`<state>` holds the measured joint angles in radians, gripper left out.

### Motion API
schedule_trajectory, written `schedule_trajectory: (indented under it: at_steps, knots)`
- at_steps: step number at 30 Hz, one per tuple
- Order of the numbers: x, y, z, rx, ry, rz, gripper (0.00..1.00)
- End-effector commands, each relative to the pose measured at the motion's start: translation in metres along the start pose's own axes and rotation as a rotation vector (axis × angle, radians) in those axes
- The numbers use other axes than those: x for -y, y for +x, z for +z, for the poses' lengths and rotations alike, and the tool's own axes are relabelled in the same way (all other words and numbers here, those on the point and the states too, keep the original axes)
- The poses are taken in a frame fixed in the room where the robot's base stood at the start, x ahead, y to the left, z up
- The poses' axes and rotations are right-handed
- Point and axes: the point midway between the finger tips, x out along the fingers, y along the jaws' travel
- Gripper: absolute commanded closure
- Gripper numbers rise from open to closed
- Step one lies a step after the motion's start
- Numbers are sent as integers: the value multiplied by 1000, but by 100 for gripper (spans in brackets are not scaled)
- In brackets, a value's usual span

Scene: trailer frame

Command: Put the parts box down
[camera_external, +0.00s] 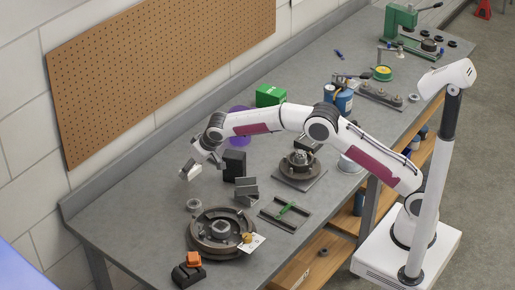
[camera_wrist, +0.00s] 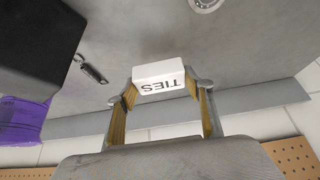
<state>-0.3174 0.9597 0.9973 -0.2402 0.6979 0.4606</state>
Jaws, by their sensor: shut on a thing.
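The parts box is a small white box (camera_wrist: 159,77) with "TIES" printed on it, upside down in the wrist view. My gripper (camera_wrist: 160,92) is shut on it, with a fingertip at each side. In the external view the white box (camera_external: 191,173) hangs at the tip of my gripper (camera_external: 194,165), over the far left part of the grey workbench (camera_external: 135,215). It seems to be above the bench top, but I cannot tell the exact height. The underside of the box is hidden.
A black block (camera_external: 234,164) stands right of my gripper, with a purple round thing (camera_external: 240,140) behind it. A grey ring (camera_external: 194,205) and a large round fixture (camera_external: 220,230) lie nearer the front. The left bench top is clear. A pegboard (camera_external: 160,70) hangs behind.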

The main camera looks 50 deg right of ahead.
Motion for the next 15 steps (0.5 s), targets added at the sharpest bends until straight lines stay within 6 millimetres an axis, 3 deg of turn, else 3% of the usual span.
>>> schedule_trajectory:
  at_steps: [15]
  knots:
    - [0, 41, 24, 1, 0, 0, 70]
